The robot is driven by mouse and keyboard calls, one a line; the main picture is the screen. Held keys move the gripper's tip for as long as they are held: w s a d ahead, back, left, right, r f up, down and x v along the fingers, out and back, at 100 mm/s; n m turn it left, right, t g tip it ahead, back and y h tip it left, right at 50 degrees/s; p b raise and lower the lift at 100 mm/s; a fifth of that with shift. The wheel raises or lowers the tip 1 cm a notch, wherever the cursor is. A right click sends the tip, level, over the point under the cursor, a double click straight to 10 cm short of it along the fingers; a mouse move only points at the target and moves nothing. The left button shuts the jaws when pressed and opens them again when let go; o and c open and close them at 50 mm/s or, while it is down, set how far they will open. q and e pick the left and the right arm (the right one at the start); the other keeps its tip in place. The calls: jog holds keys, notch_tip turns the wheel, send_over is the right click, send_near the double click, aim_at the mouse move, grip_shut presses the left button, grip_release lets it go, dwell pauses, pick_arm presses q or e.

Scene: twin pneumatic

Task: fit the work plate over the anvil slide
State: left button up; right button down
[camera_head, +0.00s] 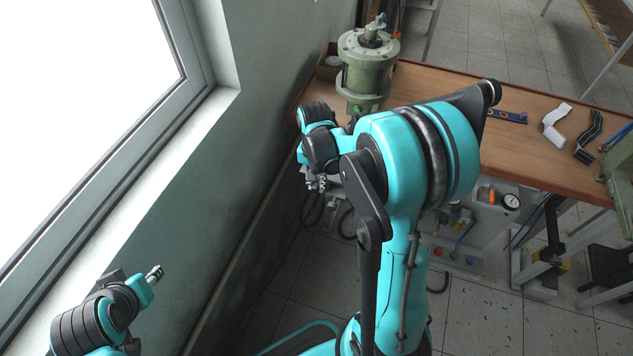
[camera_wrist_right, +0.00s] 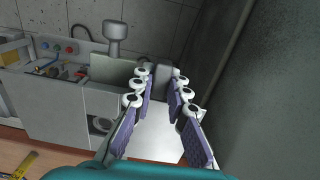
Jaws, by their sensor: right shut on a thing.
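My right gripper (camera_head: 316,184) shows small below the turquoise right wrist, near the left end of the bench. In the right wrist view its padded fingers (camera_wrist_right: 163,90) are shut on a grey piece (camera_wrist_right: 163,74) between their tips, which I take to be the work plate. Its outline is hard to make out. A green pneumatic cylinder (camera_head: 367,72) stands upright at the bench's left end, above the right gripper in the head view. I cannot make out the anvil slide; my right arm covers much of that area. My left gripper (camera_head: 155,272) is at the lower left, far from the bench.
The wooden bench (camera_head: 455,85) carries a blue strip tool (camera_head: 508,116) and bent metal pieces (camera_head: 556,125) to the right. The wall and window sill (camera_head: 150,165) run close on the left.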

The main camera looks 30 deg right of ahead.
jog(key=shift+f+b, duration=0.3)
dwell(0.7)
jog(key=c, duration=1.4)
grip_release()
jog(key=shift+r, duration=0.15)
notch_tip(320, 180, up, 12)
jog(key=shift+a+f, duration=0.1)
jog(key=shift+a, duration=0.1)
jog(key=s+a+f+n+t+b, duration=0.1)
jog(key=s+a+n+t+b, duration=0.1)
jog(key=s+a+n, duration=0.1)
jog(key=s+a+f+n+t+b, duration=0.1)
jog(key=s+a+f+n+t, duration=0.1)
jog(key=s+a+n+t, duration=0.1)
jog(key=s+a+f+n+t+b, duration=0.2)
jog(key=s+a+n, duration=0.1)
jog(key=s+a, duration=0.1)
jog(key=shift+s+a+f+n+b, duration=0.15)
jog(key=shift+s+n+b, duration=0.15)
jog(key=shift+s+n, duration=0.15)
